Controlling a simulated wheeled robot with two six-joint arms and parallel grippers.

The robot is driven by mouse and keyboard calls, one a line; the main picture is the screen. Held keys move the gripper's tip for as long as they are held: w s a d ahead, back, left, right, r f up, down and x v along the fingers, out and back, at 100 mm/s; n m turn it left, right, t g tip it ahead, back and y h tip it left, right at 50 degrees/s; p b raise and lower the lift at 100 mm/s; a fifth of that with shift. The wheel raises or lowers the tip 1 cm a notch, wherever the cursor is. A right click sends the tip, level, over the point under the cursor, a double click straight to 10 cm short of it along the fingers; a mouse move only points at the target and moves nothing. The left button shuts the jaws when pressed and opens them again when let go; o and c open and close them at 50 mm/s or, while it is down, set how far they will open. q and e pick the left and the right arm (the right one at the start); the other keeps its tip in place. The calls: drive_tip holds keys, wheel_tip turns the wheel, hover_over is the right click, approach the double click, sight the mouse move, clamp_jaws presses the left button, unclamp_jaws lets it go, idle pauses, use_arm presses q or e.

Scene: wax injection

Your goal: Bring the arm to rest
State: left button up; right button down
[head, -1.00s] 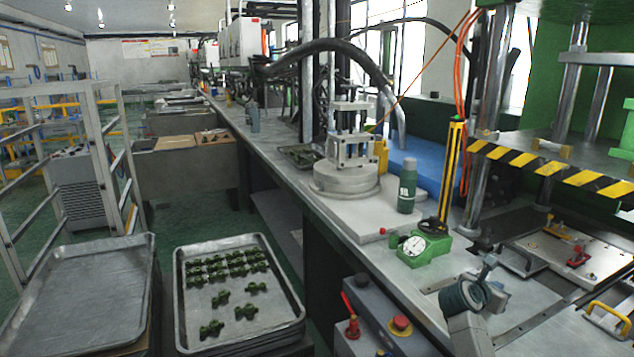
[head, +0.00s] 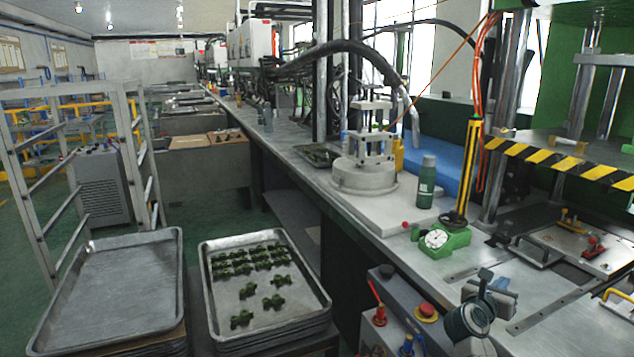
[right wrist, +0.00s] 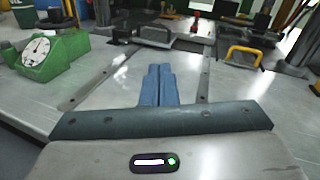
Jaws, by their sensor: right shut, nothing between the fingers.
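My right gripper (head: 486,278) is over the near right part of the grey metal bench (head: 395,245), at the lower right of the head view. In the right wrist view its two blue fingers (right wrist: 157,85) lie together, shut and empty, pointing toward the press. Nothing touches the fingertips there. The bench top shows ahead of and beside them. My left gripper is not in view.
A green dial gauge stand (head: 445,239) and a green bottle (head: 426,182) stand on the bench left of my gripper. Right are the press plates with a yellow handle (right wrist: 243,56). A tray of green parts (head: 209,292) and an empty tray (head: 172,290) stand lower left.

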drive_tip(key=s+a+r+n+t+y, duration=0.1)
drive_tip(key=s+a+n+t+y, duration=0.5)
drive_tip(key=a+n, duration=0.5)
drive_tip(key=s+a+r+n+t+y, duration=0.1)
drive_tip(key=s+a+n+t+y, duration=0.55)
drive_tip(key=n, duration=0.75)
drive_tip(key=s+a+f+n+g+y, duration=0.8)
drive_tip(key=s+f+n+g, duration=0.2)
drive_tip(key=f+n, duration=0.4)
drive_tip(key=s+d+f+n+g+h, duration=0.3)
drive_tip(key=s+d+f+g+h, duration=0.15)
drive_tip(key=s, duration=0.75)
drive_tip(key=s+d+f+n+g+h, duration=0.35)
drive_tip(key=s+g, duration=0.25)
drive_tip(key=s, duration=0.5)
wheel_tip(320, 180, down, 26)
drive_tip(key=w+d+g, duration=0.1)
drive_tip(key=d, duration=0.1)
drive_tip(key=s+d+f, duration=0.1)
drive_tip(key=s+f, duration=0.6)
drive_tip(key=f, duration=0.3)
drive_tip(key=s+f+m+g, duration=0.1)
drive_tip(key=s+f, duration=0.7)
drive_tip(key=f, duration=0.3)
drive_tip(key=shift+d+f, duration=0.2)
drive_tip(key=shift+d, duration=0.2)
drive_tip(key=shift+s, duration=0.1)
